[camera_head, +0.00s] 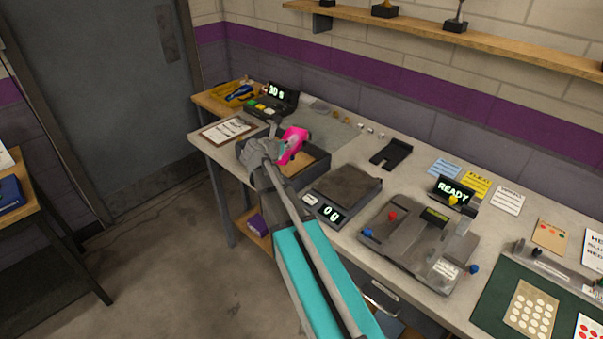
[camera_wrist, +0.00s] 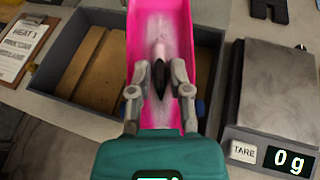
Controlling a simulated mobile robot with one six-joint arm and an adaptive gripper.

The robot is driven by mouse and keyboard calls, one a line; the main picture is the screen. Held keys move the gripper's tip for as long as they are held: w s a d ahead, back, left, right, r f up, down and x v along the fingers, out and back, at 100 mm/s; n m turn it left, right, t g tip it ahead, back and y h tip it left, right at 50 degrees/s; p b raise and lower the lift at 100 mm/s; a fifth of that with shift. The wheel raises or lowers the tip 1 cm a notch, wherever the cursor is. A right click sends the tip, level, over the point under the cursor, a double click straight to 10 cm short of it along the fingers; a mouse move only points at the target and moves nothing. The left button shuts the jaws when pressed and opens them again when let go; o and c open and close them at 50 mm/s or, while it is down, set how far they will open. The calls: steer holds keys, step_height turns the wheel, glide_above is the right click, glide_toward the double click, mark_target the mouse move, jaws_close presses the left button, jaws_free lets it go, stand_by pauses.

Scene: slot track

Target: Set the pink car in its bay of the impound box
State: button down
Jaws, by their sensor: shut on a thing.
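The pink car (camera_head: 293,143) is held in my gripper (camera_head: 273,152) above the grey impound box. In the wrist view my gripper (camera_wrist: 160,88) is shut on the pink car (camera_wrist: 148,25), its fingers on either side of the car's body. The impound box (camera_wrist: 80,22) has grey walls and a wooden floor with slats. The car hangs over its middle and right part and hides much of the inside. The box also shows in the head view (camera_head: 324,164), partly behind my arm. I cannot tell the exact height of the car above the floor.
A scale (camera_wrist: 275,85) reading 0 g stands right of the box. A clipboard (camera_wrist: 20,48) lies to its left. A timer (camera_head: 270,100) stands behind the box. A grey test rig (camera_head: 415,240) is further right on the bench.

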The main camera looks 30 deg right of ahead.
steer(key=w+a+r+m+g+h+p, duration=0.2)
steer(key=a+r+p, duration=0.4)
steer(key=a, duration=0.3)
steer(key=shift+w+a+m+g, duration=0.15)
steer(key=shift+w+m+g, duration=0.65)
steer(key=shift+w+g, duration=0.15)
steer(key=b, duration=0.5)
glide_toward(294, 146)
steer(key=w+d, duration=0.4)
steer(key=shift+d+f, duration=0.1)
steer(key=shift+d, duration=0.15)
steer(key=d+f+b, duration=0.2)
steer(key=s+d+f+b, duration=0.1)
steer(key=d+f+b, duration=0.1)
steer(key=shift+f, duration=0.3)
steer(key=shift+f, duration=0.1)
